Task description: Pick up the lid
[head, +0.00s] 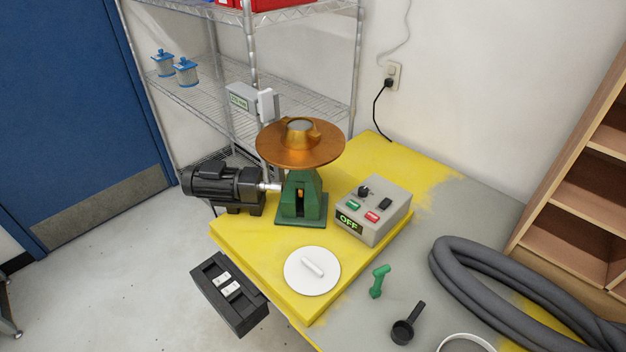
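A round white lid (296,281) with a raised bar handle (313,267) across its middle lies flat near the front of the raised yellow platform (262,263). Nothing rests on it, and it is fully visible. The control box stands behind it to the right, and the green machine stand is behind it. Neither of my grippers shows in the head view.
An orange dish (270,145) tops a green stand (312,208) beside a black motor (222,184). A grey control box (371,232) reads OFF. A green tool (379,281), black scoop (402,331), white-rimmed container (466,337) and grey hose (441,262) lie right. A black box (232,308) hangs at the table's front edge.

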